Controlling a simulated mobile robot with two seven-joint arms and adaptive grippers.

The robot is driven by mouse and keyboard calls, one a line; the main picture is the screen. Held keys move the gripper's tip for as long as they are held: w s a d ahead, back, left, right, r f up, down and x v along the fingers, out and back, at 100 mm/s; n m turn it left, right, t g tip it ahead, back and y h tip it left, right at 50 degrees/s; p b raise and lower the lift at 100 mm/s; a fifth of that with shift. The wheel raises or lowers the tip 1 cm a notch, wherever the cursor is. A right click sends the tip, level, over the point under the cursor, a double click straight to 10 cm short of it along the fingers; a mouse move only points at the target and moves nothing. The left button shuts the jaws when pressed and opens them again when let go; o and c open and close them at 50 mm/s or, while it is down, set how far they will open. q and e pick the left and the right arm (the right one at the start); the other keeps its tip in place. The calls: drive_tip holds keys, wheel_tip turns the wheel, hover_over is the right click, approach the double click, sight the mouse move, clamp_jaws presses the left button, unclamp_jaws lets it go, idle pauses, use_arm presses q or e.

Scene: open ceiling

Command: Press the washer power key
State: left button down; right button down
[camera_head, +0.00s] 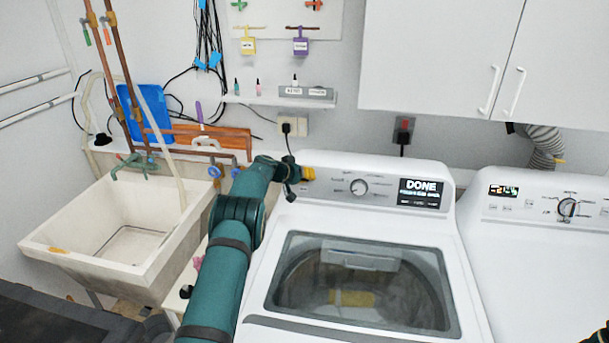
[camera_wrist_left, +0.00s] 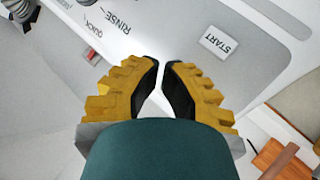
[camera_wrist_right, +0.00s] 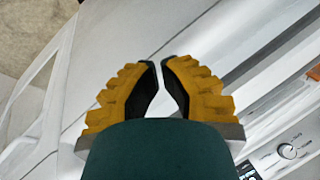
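My left gripper (camera_head: 308,174) is at the left end of that panel. In the left wrist view my left gripper (camera_wrist_left: 160,66) has its fingertips almost together, with nothing between them, over the panel. A START key (camera_wrist_left: 218,42) lies just right of the fingertips there. I cannot make out a power marking on any key. My right gripper (camera_wrist_right: 161,64) is shut and empty above a white surface in the right wrist view.
A second white machine (camera_head: 540,245) stands at the right, its panel lit. A white sink (camera_head: 125,225) is at the left. A small shelf (camera_head: 280,100) and a wall cabinet (camera_head: 440,55) are above. A plug (camera_head: 288,128) and cord are behind my left gripper.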

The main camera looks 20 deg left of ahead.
idle(0.5)
use_arm(q)
drive_tip(key=shift+w+a+f, duration=0.15)
drive_tip(key=shift+w, duration=0.25)
drive_tip(key=shift+w+a+b, duration=0.1)
drive_tip(key=shift+a+b, duration=0.1)
drive_tip(key=shift+b, duration=0.35)
idle(0.5)
drive_tip(key=shift+s+d+r+p, duration=0.2)
drive_tip(key=shift+s+d+p, duration=0.2)
drive_tip(key=shift+s+p, duration=0.15)
idle(0.3)
